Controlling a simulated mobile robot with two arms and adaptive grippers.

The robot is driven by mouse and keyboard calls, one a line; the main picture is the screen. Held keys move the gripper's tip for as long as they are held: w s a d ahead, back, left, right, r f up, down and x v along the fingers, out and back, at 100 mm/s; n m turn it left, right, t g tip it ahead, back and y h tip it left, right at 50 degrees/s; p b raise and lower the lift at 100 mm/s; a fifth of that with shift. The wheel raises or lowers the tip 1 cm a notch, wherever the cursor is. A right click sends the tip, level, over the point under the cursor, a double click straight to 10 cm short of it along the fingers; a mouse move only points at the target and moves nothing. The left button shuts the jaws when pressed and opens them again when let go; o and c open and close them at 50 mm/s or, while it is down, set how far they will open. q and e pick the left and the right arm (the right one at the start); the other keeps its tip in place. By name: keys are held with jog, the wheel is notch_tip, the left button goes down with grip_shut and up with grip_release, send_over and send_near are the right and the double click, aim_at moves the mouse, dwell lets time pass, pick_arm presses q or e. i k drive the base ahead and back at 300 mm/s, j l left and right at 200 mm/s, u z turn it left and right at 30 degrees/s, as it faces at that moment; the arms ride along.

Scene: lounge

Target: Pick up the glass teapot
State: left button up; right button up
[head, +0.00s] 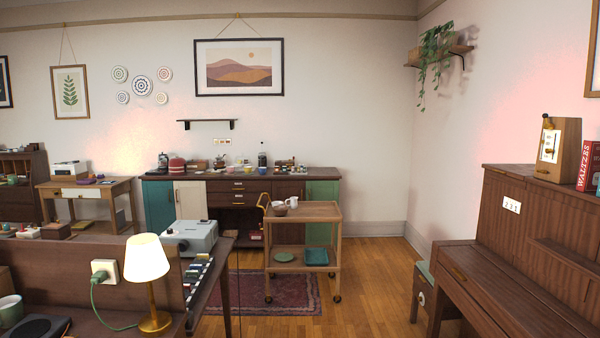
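I cannot make out a glass teapot for certain in the head view. Several small items stand on the long sideboard (230,174) against the back wall, too small to identify surely. Among them a dark upright vessel (262,160) stands right of the middle. A small white jug (292,201) and a brown bowl (280,209) stand on the top shelf of the wooden cart (318,213). Neither of my grippers is in view.
A desk with a lit lamp (147,258) and a grey machine (189,238) blocks the near left. A piano (505,245) and a stool (424,275) stand right. A patterned rug (292,303) lies under the cart. Wooden floor (372,285) is open between cart and piano.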

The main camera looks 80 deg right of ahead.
aim_at(219, 163)
jog(key=z, duration=2.15)
